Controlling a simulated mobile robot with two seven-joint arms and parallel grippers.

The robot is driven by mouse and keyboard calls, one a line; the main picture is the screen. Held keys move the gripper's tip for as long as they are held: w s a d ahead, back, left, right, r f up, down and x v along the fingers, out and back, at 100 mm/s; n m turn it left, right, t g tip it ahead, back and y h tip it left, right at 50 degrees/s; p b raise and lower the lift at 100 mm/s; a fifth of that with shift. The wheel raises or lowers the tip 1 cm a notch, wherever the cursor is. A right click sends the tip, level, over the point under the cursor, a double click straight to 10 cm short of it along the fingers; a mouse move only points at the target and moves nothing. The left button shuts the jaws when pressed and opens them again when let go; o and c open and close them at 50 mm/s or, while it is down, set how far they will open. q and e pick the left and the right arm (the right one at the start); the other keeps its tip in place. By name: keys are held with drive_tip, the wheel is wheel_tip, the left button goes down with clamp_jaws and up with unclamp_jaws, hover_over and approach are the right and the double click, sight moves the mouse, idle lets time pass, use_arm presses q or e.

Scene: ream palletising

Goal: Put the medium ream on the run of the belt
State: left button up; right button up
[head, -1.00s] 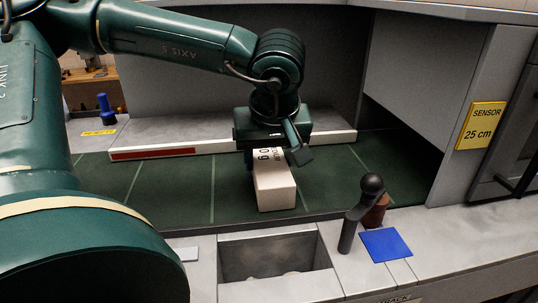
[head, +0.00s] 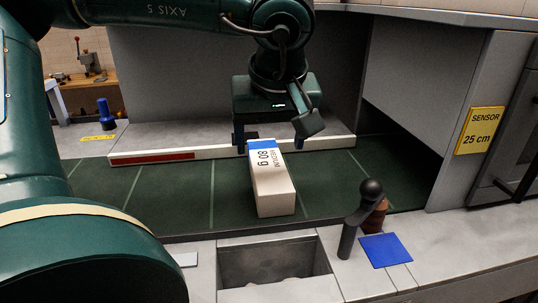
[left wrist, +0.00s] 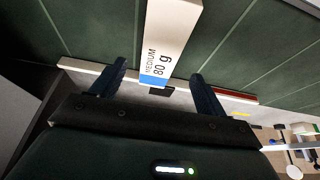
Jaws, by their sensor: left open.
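The medium ream (head: 272,190) is a white block with a blue band and "MEDIUM 80 g" print. It lies flat on the dark green belt (head: 185,197), long side running from back to front. My left gripper (head: 272,143) is open above and behind its blue-banded end, apart from it. In the left wrist view the ream (left wrist: 172,30) lies beyond and between the two spread fingers (left wrist: 158,78), with nothing held. My right gripper is not in view.
A low white rail with a red strip (head: 155,157) runs behind the belt. In front are a recessed bin (head: 270,262), a black-knobbed lever (head: 360,215) and a blue pad (head: 386,250). A "SENSOR 25 cm" sign (head: 480,130) is at right. The belt is clear left of the ream.

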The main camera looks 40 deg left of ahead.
use_arm(q)
drive_tip(key=v, duration=0.5)
drive_tip(key=shift+s+r, duration=0.1)
drive_tip(key=shift+r, duration=0.15)
idle(0.3)
